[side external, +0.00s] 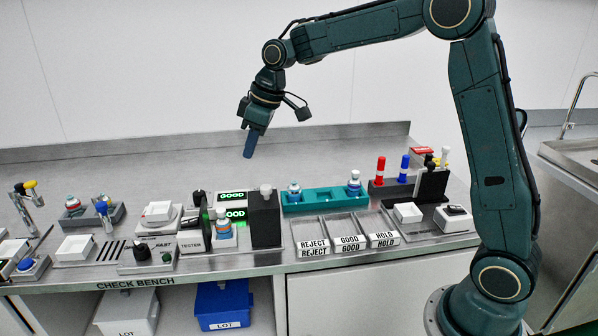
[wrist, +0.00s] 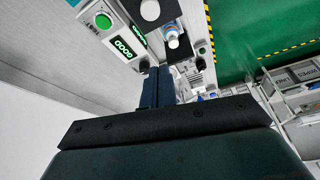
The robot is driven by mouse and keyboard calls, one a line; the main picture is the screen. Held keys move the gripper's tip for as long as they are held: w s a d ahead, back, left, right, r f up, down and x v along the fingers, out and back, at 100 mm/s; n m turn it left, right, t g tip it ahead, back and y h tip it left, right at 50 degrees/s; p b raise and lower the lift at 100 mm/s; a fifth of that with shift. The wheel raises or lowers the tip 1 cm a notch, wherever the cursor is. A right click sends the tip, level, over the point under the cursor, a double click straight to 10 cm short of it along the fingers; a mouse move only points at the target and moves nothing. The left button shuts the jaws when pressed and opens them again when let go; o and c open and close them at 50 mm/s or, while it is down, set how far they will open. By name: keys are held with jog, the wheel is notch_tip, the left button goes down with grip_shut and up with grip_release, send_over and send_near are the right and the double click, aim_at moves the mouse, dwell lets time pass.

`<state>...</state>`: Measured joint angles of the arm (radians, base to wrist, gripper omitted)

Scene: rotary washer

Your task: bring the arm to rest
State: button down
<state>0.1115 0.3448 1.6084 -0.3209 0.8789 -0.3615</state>
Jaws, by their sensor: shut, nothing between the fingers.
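My gripper (side external: 251,144) hangs above the back of the check bench (side external: 160,175), fingers pointing down, clear of everything on it. In the wrist view my gripper (wrist: 158,75) shows its two blue fingers together with nothing between them. Below and in front of it stands the tester (side external: 190,240), with two green displays reading GOOD (side external: 234,214). The vial also shows in the wrist view (wrist: 172,38).
A teal rack (side external: 325,201) holds two vials. In front of it are trays marked REJECT, GOOD and HOLD (side external: 348,246). Red and blue markers (side external: 380,170) stand upright at the right. Blue and white LOT bins (side external: 222,305) sit under the bench. The air around my gripper is free.

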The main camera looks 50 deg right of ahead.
jog(key=shift+s+d+r, duration=0.1)
jog(key=shift+s+r, duration=0.05)
jog(key=shift+r, duration=0.4)
jog(key=shift+s, duration=0.1)
jog(key=s+a+r+m+t+h, duration=0.1)
jog(key=s+r+m, duration=0.35)
jog(key=s, duration=1.15)
jog(key=s+d+f+m+t+h, duration=0.1)
jog(key=s+f, duration=0.2)
jog(key=s, duration=1.3)
jog(key=shift+s, duration=0.25)
